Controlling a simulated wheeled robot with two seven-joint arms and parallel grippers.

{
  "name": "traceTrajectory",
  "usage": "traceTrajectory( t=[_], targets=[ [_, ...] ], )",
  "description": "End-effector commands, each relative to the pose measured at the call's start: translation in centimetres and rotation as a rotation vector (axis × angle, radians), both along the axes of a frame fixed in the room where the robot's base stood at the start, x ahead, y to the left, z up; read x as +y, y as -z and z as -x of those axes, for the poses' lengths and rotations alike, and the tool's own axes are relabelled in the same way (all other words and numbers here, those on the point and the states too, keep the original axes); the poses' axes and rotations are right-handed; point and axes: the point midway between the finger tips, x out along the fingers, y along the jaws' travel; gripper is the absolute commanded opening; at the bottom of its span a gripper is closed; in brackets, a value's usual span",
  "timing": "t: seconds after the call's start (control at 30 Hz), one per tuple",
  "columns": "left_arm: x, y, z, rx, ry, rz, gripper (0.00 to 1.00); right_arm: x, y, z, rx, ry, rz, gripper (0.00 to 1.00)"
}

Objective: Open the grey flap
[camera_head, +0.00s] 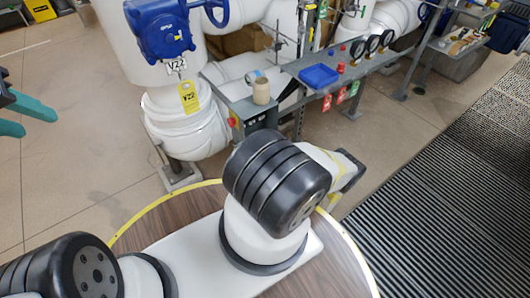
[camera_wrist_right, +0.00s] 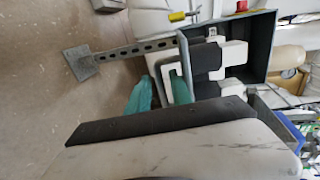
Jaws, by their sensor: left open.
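A grey box (camera_head: 250,112) with a red button stands below the shelf in the head view. In the right wrist view the same grey box (camera_wrist_right: 259,55) is close, turned sideways. A narrow grey edge (camera_wrist_right: 184,55) runs along its left side; I cannot tell whether it is the flap or the box wall. My right gripper's teal fingers (camera_wrist_right: 160,92) are close to this edge; contact and grip are unclear. In the head view my right gripper is hidden by my arm. My left gripper (camera_head: 22,115) is open and empty at the left edge, far from the box.
A white pipe with a blue valve (camera_head: 162,35) and yellow tag (camera_head: 188,97) stands left of the box. A grey shelf (camera_head: 345,75) with a blue tray (camera_head: 319,76) is behind it at right. A beige bottle (camera_head: 261,91) stands by the box. The floor at left is clear.

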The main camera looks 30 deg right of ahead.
Motion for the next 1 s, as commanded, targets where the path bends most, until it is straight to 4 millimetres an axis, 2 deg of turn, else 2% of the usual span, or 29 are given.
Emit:
traceTrajectory(
  t=[0.27, 0.37, 0.7, 0.83, 1.0],
  targets=[
    [0.0, 0.0, 0.0, 0.0, 0.0, 0.0, 0.42, -0.3, -0.1, 0.2, -0.001, 0.003, 0.004, 0.3],
    [0.0, 0.0, 0.0, 0.0, 0.0, 0.0, 0.42, -0.4, -0.3, 1.1, 0.0, 0.004, 0.003, 0.3],
    [0.0, 0.0, 0.0, 0.0, 0.0, 0.0, 0.42, -0.7, -1.4, 6.4, 0.0, 0.003, 0.001, 0.3],
    [0.0, 0.0, 0.0, 0.0, 0.0, 0.0, 0.42, -0.7, -1.6, 7.4, 0.0, 0.001, 0.001, 0.3],
    [0.0, 0.0, 0.0, 0.0, 0.0, 0.0, 0.42, -0.6, -1.7, 7.6, 0.0, 0.0, 0.001, 0.3]
  ],
)
